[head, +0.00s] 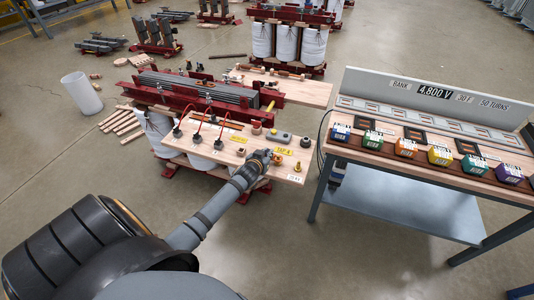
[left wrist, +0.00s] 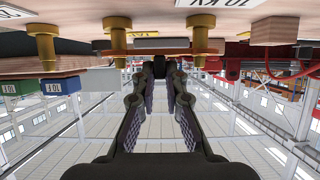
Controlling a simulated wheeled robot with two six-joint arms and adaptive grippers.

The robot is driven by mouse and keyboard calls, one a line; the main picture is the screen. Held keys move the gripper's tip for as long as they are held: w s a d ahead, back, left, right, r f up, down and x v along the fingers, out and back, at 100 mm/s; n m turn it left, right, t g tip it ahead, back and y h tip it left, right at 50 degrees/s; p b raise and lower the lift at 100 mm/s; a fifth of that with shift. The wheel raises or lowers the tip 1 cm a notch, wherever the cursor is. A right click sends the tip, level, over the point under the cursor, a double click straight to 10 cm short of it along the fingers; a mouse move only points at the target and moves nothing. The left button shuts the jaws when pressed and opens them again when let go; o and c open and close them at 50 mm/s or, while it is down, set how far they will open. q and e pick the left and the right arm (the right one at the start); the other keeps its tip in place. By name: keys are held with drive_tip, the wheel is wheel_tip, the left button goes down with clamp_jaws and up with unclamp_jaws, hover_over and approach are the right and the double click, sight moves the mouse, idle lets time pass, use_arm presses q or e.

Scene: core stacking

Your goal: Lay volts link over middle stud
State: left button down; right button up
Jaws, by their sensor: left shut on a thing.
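My left gripper (head: 264,157) is low over the right part of the wooden board (head: 225,150). It is shut on a thin copper-coloured bar, which looks like the volts link (left wrist: 160,46). The left wrist view is upside down. There, the bar lies close to the brass middle stud (left wrist: 117,30) and another brass stud (left wrist: 198,32); I cannot tell whether it touches them. A third brass stud (left wrist: 46,42) is at the left, and it seems to be the stud at the board's right corner (head: 297,168) in the head view. My right gripper is not in view.
Red leads (head: 197,128) stand on the board's left part. A grey piece (head: 278,137) and a copper-coloured knob (head: 256,127) lie behind my gripper. A bench (head: 400,168) with several coloured blocks stands at the right, past a gap. A white cylinder (head: 82,93) is on the floor.

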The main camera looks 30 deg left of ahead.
use_arm(q)
drive_tip(key=shift+f+b, duration=0.6)
drive_tip(key=shift+f, duration=0.3)
drive_tip(key=c, duration=1.3)
unclamp_jaws()
drive_tip(key=shift+s, duration=0.15)
drive_tip(key=v, duration=1.2)
drive_tip(key=shift+a+f, duration=0.1)
